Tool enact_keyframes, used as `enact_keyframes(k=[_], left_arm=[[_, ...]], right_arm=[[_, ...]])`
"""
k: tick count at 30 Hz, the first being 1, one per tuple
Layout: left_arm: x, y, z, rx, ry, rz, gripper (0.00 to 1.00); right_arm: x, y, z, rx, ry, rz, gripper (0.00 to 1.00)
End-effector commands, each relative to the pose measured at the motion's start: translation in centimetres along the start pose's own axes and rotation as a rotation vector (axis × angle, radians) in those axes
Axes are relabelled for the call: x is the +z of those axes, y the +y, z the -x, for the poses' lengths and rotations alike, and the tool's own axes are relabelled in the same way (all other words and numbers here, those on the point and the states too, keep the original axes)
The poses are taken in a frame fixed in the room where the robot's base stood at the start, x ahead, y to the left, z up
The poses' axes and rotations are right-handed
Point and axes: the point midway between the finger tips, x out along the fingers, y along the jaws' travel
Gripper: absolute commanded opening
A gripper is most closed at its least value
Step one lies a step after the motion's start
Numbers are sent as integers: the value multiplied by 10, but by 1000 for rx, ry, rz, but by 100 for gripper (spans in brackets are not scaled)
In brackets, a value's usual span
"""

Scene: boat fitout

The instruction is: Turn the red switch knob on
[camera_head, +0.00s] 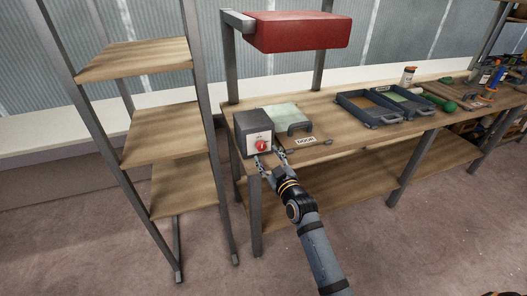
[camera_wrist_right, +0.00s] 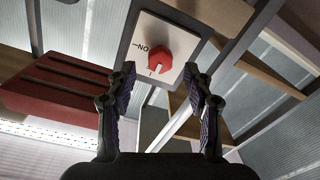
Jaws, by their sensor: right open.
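The red switch knob (camera_head: 261,145) sits on a white plate on the front of a dark grey box (camera_head: 252,122) at the near left end of the workbench. My right gripper (camera_head: 271,157) is open and empty in front of the box, with its fingers pointing at the knob. In the right wrist view the knob (camera_wrist_right: 160,62) lies between and just beyond the fingertips (camera_wrist_right: 159,75), apart from both. The ON label (camera_wrist_right: 142,47) appears upside down to the left of the knob. The knob's white mark points down in that view, away from the label.
A red box-shaped fixture (camera_head: 297,32) hangs above the bench. A pale green case with a handle (camera_head: 272,116) and a small label card (camera_head: 305,141) are right of the switch box. Dark trays (camera_head: 372,108) lie further right. A wooden shelf unit (camera_head: 162,135) stands left.

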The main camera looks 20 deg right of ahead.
Motion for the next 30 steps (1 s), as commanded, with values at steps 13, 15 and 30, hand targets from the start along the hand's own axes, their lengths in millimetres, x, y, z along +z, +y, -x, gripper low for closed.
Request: enact_keyframes(k=[13, 15, 30], left_arm=[[1, 0, -1, 0, -1, 0, 40], [1, 0, -1, 0, -1, 0, 40], [1, 0, -1, 0, -2, 0, 40]], right_arm=[[0, 0, -42, 0, -1, 0, 52], [1, 0, -42, 0, -1, 0, 52], [1, 0, -42, -1, -2, 0, 0]])
